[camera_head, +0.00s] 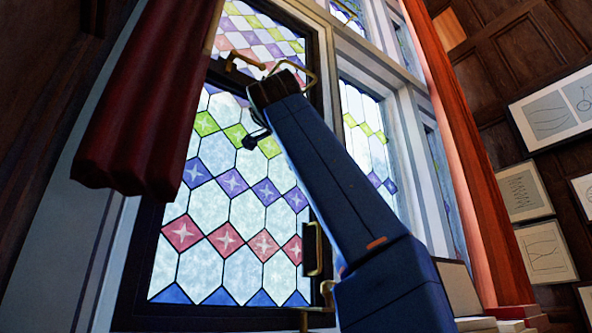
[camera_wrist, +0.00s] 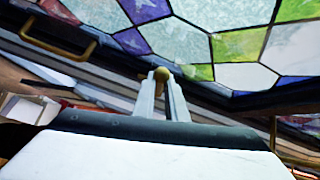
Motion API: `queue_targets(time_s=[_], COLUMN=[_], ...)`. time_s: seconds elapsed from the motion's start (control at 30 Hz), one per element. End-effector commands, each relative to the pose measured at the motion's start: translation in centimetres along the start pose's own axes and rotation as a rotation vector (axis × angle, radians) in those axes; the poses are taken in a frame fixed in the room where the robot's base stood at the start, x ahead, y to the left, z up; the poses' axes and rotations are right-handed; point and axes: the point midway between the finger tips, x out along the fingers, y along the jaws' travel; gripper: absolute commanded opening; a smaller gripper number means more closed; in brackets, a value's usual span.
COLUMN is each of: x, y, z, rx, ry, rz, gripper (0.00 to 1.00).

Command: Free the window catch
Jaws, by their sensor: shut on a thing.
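In the wrist view my gripper (camera_wrist: 161,92) has its two pale fingers close together at the window frame. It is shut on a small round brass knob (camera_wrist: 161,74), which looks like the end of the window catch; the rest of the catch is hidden. The leaded stained-glass window (camera_head: 233,205) stands in its dark frame and looks closed. In the head view my blue arm reaches up across the window's right side, and its dark end hides the fingers and the knob.
A brass pull handle (camera_head: 313,248) sits on the frame's lower right and also shows in the wrist view (camera_wrist: 58,42). Another brass fitting (camera_head: 243,62) is at the top. A red curtain (camera_head: 140,110) hangs at left. Framed drawings (camera_head: 558,105) hang on the right wall.

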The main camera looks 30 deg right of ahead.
Motion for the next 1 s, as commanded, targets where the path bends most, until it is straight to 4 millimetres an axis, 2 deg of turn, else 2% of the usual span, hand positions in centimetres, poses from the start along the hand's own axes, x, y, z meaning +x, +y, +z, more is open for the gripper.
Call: queue_targets(time_s=[0.53, 0.57, 0.6, 0.63, 1.0], x=[-0.33, -0.33, -0.32, -0.32, -0.44], y=[-0.05, -0.05, -0.05, -0.05, -0.05], z=[-0.5, -0.51, -0.5, -0.49, -0.33], rx=[0.008, 0.008, 0.008, 0.008, 0.007], ry=[0.002, 0.002, 0.002, 0.002, -0.001], rz=[0.006, 0.006, 0.006, 0.006, 0.006], gripper=[0.0, 0.16, 0.26, 0.3, 0.3])
